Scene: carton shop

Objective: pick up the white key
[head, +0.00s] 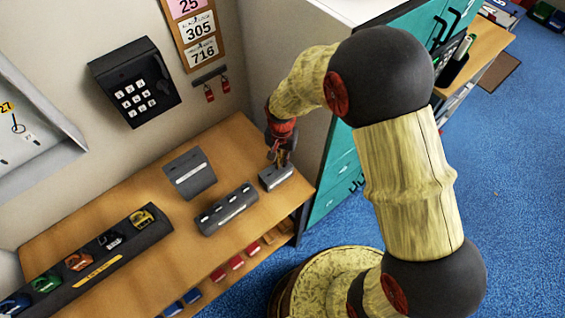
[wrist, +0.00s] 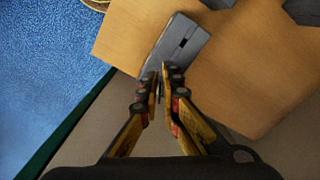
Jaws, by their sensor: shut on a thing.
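My gripper (head: 279,157) is above the small grey block (head: 276,177) at the right end of the wooden counter. In the wrist view my gripper (wrist: 162,78) has its fingers closed together on a thin, small thing, most likely the white key; it is mostly hidden between the fingertips and its colour is hard to tell. The grey block (wrist: 168,55) lies just beyond the fingertips and shows a dark slot in its top. I cannot tell whether the held thing touches the block.
A longer grey holder (head: 228,210) with pale pieces and a grey sloped box (head: 190,173) stand left on the counter (head: 185,235). A teal cabinet (head: 340,170) stands close to the right of my gripper.

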